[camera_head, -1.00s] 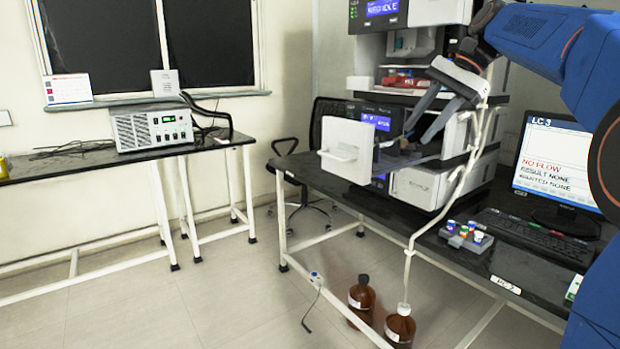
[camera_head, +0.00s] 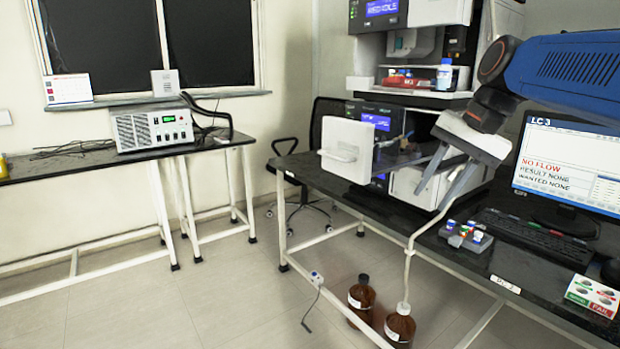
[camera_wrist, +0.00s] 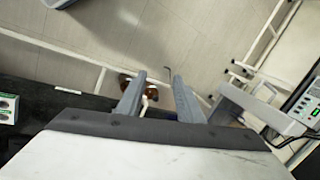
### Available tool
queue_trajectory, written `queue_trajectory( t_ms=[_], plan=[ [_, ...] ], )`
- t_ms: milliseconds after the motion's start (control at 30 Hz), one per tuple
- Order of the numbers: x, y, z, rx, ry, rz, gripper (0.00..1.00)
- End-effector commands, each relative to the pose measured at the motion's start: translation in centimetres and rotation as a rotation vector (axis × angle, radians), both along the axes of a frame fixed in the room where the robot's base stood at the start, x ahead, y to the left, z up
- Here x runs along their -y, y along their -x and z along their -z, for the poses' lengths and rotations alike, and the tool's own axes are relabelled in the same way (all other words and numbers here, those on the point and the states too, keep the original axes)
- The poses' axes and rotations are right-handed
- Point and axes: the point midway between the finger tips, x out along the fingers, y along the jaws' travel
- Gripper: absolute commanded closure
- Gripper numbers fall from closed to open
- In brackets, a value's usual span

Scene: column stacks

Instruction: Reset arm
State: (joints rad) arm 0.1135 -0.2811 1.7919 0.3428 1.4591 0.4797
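My gripper (camera_head: 432,200) hangs in front of the instrument stack in the head view, its two grey fingers spread and pointing down and to the left. In the wrist view the fingers (camera_wrist: 158,98) are apart with nothing held between them; the floor and brown bottles show beyond. My blue arm reaches in from the right in the head view. The instrument stack (camera_head: 415,187) stands behind the gripper, with a white door or drawer front (camera_head: 345,150) sticking out at its left.
A small rack with coloured-cap vials (camera_head: 466,236), a keyboard (camera_head: 530,235), a monitor (camera_head: 560,160) and a green-and-red card (camera_head: 592,296) are on the dark bench. Two brown bottles (camera_head: 361,300) stand on the floor. The floor at left is largely clear.

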Motion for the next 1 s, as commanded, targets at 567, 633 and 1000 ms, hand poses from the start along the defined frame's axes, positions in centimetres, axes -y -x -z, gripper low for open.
queue_trajectory(
  t_ms=[567, 633, 1000],
  plan=[
    [2.4, 15.1, 17.0, 0.216, 0.353, -0.345, 0.66],
    [2.7, 16.5, 19.0, 0.238, 0.391, -0.391, 0.66],
    [3.7, 19.8, 24.2, 0.292, 0.492, -0.511, 0.66]
  ],
)
